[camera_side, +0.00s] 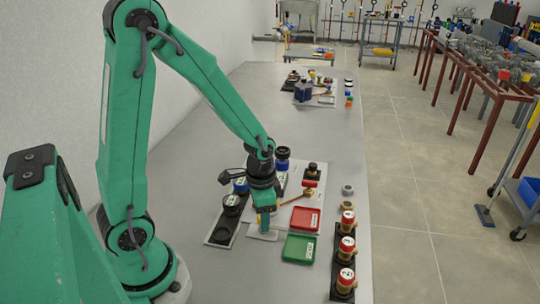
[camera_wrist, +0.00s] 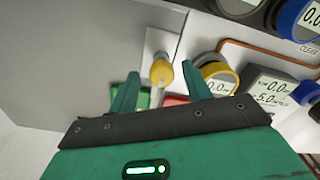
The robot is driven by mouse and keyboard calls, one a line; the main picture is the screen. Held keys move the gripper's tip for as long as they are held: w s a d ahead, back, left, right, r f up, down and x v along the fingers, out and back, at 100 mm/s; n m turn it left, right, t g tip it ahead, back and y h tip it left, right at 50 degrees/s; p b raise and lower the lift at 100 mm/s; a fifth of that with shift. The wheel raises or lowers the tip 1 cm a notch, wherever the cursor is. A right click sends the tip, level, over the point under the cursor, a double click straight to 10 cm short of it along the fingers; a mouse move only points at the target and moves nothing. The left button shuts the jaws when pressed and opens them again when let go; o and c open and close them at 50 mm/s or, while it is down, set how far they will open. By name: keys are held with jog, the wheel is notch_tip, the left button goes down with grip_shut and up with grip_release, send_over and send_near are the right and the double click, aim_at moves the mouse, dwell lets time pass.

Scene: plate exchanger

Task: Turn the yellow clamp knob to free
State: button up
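The yellow clamp knob (camera_wrist: 161,72) stands on a pale grey plate (camera_wrist: 161,42) in the wrist view. My gripper (camera_wrist: 160,76) is open, with one green finger to the left of the knob and one to the right. Gaps show on both sides, so the fingers look clear of it. In the side view my gripper (camera_side: 265,213) points down over the pale plate (camera_side: 262,235), left of the red tray. A small yellow patch shows at its fingers there. The knob's marking and turn position cannot be read.
A yellow-ringed dial (camera_wrist: 218,77) and a display box (camera_wrist: 268,92) stand right of my fingers. A red tray (camera_side: 305,218) and a green tray (camera_side: 299,248) lie close by. Black round units (camera_side: 230,205) stand left, and several red-topped parts (camera_side: 346,250) stand along the right edge.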

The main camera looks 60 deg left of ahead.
jog(key=shift+r, duration=3.9)
jog(key=shift+r, duration=0.1)
jog(key=s+d+r+n+t, duration=0.1)
jog(key=s+r+n+t, duration=0.1)
jog(key=r, duration=0.4)
jog(key=s+d+r+n+t, duration=0.1)
jog(key=s+r+t, duration=0.2)
jog(key=s+r, duration=0.2)
jog(key=shift+s+d+r+n, duration=0.3)
jog(key=shift+r+n, duration=0.1)
jog(key=shift+r, duration=0.4)
